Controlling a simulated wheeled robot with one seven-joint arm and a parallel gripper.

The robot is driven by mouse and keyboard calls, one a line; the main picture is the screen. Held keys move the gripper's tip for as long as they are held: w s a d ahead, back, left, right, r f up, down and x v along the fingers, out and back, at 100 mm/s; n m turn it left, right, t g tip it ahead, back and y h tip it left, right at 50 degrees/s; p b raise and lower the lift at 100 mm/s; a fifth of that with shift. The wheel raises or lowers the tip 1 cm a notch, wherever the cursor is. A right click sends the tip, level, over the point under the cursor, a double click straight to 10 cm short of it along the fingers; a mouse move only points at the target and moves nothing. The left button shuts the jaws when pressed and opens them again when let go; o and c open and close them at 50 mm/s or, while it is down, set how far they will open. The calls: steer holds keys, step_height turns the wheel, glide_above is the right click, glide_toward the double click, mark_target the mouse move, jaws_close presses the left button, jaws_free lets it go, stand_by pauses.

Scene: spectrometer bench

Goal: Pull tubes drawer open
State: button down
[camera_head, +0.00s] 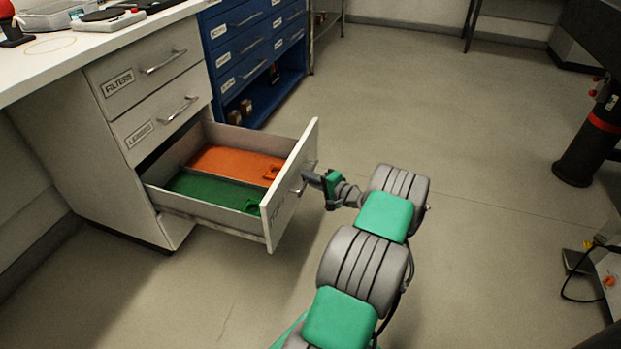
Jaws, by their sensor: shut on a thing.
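The bottom drawer (293,190) of the white bench cabinet stands pulled well out, below the drawers labelled FILTERS (118,82) and LENSES (139,134). Its own label is too oblique to read. Inside lie an orange tray or mat (236,163) and a green one (205,188), with a divider between them. My gripper (311,180) is at the outside of the drawer front, shut on its handle (302,184). The fingertips are small and partly hidden against the handle.
The FILTERS and LENSES drawers are closed, with bar handles. A blue drawer cabinet (245,42) stands behind the open drawer. A dark post with a red band (592,145) stands at the right.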

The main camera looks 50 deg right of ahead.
steer(key=shift+a+f, duration=0.2)
steer(key=shift+a, duration=0.1)
steer(key=c, duration=1.7)
jaws_free()
steer(key=shift+o, duration=1)
steer(key=shift+d+r, duration=0.1)
steer(key=shift+d, duration=0.05)
steer(key=s+r+p, duration=0.1)
steer(key=s+p, duration=0.1)
steer(key=s, duration=0.5)
steer(key=shift+s+r+p, duration=0.2)
steer(key=shift+s+p, duration=0.1)
steer(key=shift+s, duration=0.05)
